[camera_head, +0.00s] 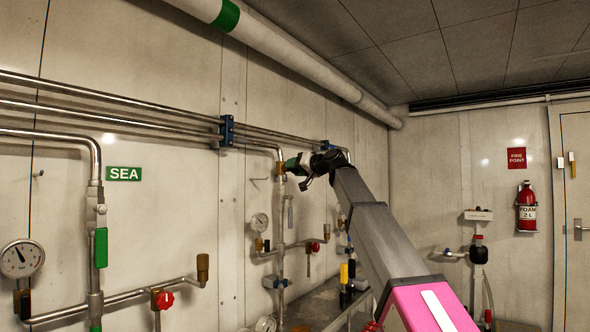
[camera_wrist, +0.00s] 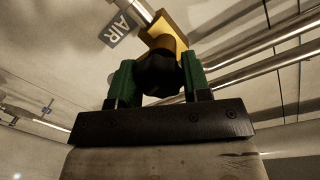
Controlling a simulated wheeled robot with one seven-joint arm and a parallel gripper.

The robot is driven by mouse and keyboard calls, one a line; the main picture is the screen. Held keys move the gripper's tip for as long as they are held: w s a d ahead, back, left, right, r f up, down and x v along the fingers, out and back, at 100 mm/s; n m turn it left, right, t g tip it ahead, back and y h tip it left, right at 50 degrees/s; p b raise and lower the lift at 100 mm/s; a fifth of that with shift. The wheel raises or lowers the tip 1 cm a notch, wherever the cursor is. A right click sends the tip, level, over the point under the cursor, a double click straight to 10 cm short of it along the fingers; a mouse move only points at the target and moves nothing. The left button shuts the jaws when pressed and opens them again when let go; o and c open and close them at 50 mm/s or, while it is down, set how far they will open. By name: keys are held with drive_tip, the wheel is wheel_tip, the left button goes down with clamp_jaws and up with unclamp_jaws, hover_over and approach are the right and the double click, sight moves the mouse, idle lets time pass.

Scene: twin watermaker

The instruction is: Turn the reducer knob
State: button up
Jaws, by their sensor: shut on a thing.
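The reducer knob (camera_wrist: 160,76) is a dark, faceted knob in the wrist view, on a brass reducer body (camera_wrist: 166,32) joined to a metal pipe. My gripper (camera_wrist: 158,68) has a green finger on each side of the knob and is shut on it. In the head view my gripper (camera_head: 299,165) is up at the wall pipes, at the end of my raised arm. The knob cannot be made out there. Whether the knob has turned cannot be told.
An AIR label (camera_wrist: 122,30) is beside the brass body. Parallel steel pipes (camera_head: 110,103) run along the wall. A gauge (camera_head: 260,222) and a red valve handle (camera_head: 313,247) are below my gripper. A red extinguisher (camera_head: 527,208) hangs at right.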

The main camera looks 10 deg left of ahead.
drive_tip(key=m, duration=0.4)
drive_tip(key=m+g, duration=0.1)
drive_tip(key=m, duration=0.3)
drive_tip(key=shift+d+m, duration=0.1)
drive_tip(key=shift+m, duration=0.2)
idle(0.3)
drive_tip(key=o, duration=0.9)
drive_tip(key=v, duration=1)
drive_tip(key=shift+d+f, duration=0.1)
drive_tip(key=shift+d, duration=0.3)
